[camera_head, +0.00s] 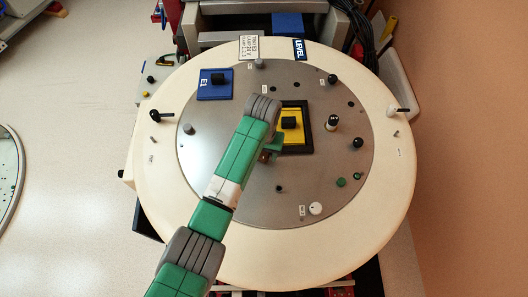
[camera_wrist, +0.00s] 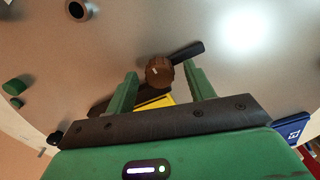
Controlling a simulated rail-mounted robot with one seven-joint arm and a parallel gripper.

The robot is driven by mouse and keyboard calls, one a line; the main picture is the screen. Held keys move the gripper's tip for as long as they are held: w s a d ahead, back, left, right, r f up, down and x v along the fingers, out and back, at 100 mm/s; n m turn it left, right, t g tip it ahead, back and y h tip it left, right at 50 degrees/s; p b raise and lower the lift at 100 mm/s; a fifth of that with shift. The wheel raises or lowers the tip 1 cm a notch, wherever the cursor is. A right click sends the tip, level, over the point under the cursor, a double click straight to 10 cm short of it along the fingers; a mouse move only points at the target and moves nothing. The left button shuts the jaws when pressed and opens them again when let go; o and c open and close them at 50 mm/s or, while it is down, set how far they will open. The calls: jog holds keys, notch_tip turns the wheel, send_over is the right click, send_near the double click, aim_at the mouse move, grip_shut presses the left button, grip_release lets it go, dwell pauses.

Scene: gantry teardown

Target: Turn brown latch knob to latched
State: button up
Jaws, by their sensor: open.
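The brown latch knob (camera_wrist: 159,71) shows in the wrist view as a round, ridged dark-brown knob with a small pale mark on its face. A dark bar (camera_wrist: 188,51) sticks out beside it to the upper right. My gripper (camera_wrist: 161,74) is open, with one green finger on each side of the knob. I cannot tell whether either finger touches it. In the head view my gripper (camera_head: 271,148) is over the middle of the grey metal disc (camera_head: 225,160), left of the yellow block. There a small brown part of the knob (camera_head: 265,157) shows, mostly hidden by my arm.
A yellow block (camera_head: 297,137) with a black knob sits in a black frame close by on the right. A blue E1 block (camera_head: 206,91) lies upper left. A cream ring (camera_head: 395,165) surrounds the disc. The lower disc is mostly clear.

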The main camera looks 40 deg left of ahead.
jog(key=shift+f, duration=0.2)
jog(key=c, duration=1)
jog(key=shift+o, duration=0.2)
jog(key=shift+r+m, duration=0.1)
jog(key=shift+m, duration=0.2)
jog(key=m+p, duration=0.2)
jog(key=shift+m, duration=0.3)
jog(key=shift+m+p, duration=0.55)
jog(key=shift+m, duration=1.45)
